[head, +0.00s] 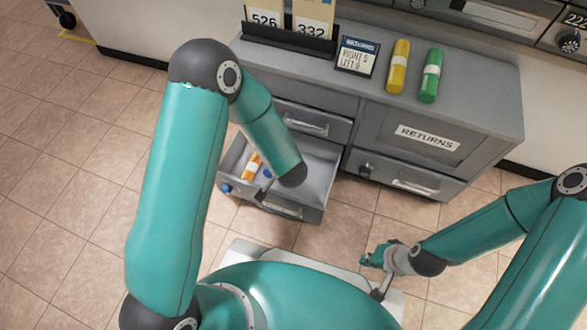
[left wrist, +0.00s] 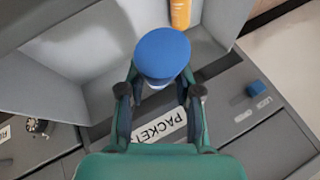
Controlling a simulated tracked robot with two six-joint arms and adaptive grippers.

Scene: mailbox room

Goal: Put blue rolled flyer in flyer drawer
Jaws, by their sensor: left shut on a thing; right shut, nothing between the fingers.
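The blue rolled flyer (left wrist: 161,54) is end-on to the left wrist camera, between the fingers of my left gripper (left wrist: 161,88), which is shut on it. In the head view a small part of the blue flyer (head: 267,173) shows beside my left forearm, over the open drawer (head: 316,165). The forearm hides most of my left gripper (head: 265,188). I cannot tell whether the flyer touches the drawer floor. An orange rolled flyer (head: 251,166) lies inside this drawer. My right gripper (head: 374,258) is shut and empty, low over the floor to the right.
A closed drawer (head: 305,121) is above the open one. The RETURNS door (head: 427,137) is closed.

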